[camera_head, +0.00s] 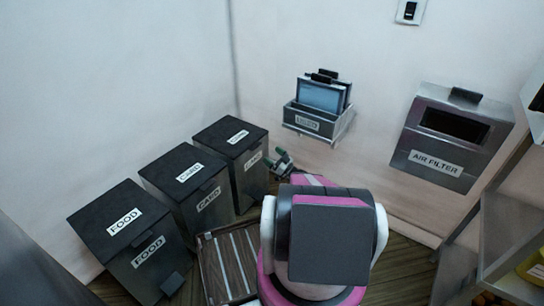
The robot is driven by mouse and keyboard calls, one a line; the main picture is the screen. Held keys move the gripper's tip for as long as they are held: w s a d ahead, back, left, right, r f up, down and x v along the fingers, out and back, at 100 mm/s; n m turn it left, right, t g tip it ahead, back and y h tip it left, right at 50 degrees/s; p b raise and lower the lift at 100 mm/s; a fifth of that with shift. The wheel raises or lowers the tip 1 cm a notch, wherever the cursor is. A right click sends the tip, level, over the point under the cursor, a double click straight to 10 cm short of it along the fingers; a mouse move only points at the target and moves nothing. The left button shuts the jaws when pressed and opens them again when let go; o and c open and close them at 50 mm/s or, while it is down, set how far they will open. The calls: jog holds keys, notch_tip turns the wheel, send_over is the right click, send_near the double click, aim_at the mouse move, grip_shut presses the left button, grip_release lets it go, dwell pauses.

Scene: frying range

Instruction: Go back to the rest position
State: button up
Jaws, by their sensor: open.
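My gripper (279,158) shows small and dark just beyond my pink, white and black arm, near the middle of the view. It is open, and I see nothing between its fingers. It is in front of the corner of the room, to the right of the third black bin and below the wall holder. My arm hides part of the gripper's base and the floor behind it.
Black lidded bins stand at left: one labelled FOOD (122,230), one CARD (186,182), and a third (232,140). A metal wall holder (318,123) holds blue-grey panels. An AIR FILTER box (436,163) hangs at right. Shelving (510,225) stands far right; wooden floor (405,262) shows between.

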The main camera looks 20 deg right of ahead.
jog(key=s+a+r+g, duration=0.2)
jog(key=s+a+g, duration=0.1)
jog(key=a+g, duration=0.55)
jog(key=s+a+r+g, duration=0.35)
jog(key=a+g, duration=0.25)
jog(key=a, duration=0.5)
jog(key=s+r+m+g+h, duration=0.4)
jog(key=s+r+m+h, duration=0.2)
jog(key=s+h, duration=0.3)
jog(key=h, duration=0.3)
jog(key=shift+s+d+m+h, duration=0.2)
jog(key=shift+s+m+h, duration=0.1)
jog(key=shift+m, duration=0.1)
